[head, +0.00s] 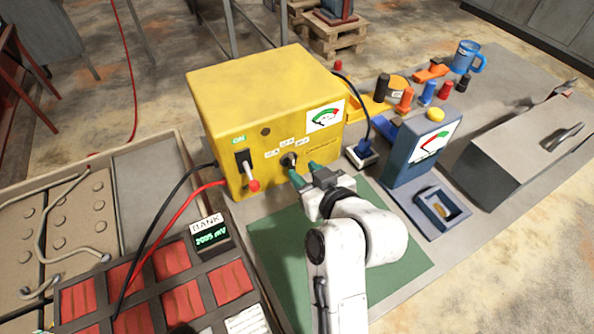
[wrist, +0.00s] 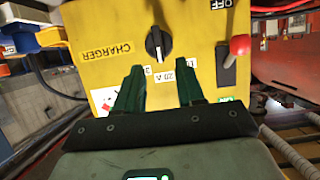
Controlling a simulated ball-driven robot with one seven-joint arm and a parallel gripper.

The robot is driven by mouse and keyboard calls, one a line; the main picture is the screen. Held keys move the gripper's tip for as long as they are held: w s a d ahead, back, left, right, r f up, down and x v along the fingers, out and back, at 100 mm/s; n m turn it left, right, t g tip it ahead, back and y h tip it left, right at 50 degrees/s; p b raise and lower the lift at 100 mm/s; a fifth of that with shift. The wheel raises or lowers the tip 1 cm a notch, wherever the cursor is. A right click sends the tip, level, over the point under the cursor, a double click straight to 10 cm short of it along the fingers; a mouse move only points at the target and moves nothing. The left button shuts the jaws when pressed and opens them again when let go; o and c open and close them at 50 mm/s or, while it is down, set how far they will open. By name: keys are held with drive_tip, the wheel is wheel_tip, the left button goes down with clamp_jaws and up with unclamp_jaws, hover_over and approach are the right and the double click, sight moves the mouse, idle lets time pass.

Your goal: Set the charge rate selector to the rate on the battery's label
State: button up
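The yellow charger (head: 260,100) stands on the bench. Its rate selector (wrist: 158,44) is a dark round knob with a light pointer line; I cannot tell which rate it is set to. Small rate labels sit beside it, one reading 20 A (wrist: 165,76), others partly hidden by a finger. My gripper (head: 307,173) is at the charger's front. In the wrist view its two green fingers (wrist: 160,75) are spread apart, empty, with the knob just beyond their tips. The battery bank (head: 170,262) has red cells and a white label (head: 247,320), cut off and unreadable.
A red-tipped lever switch (head: 253,185) beside the selector has its tip away from the ON label, toward OFF (wrist: 221,4). Red and black cables run from the charger to the bank. A blue-grey meter (head: 420,150) stands to the right. A green mat (head: 280,245) lies below my arm.

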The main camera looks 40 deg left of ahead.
sight(294, 163)
drive_tip(key=shift+b+x, duration=1.2)
drive_tip(key=shift+x, duration=1.15)
drive_tip(key=shift+c, duration=0.2)
clamp_jaws()
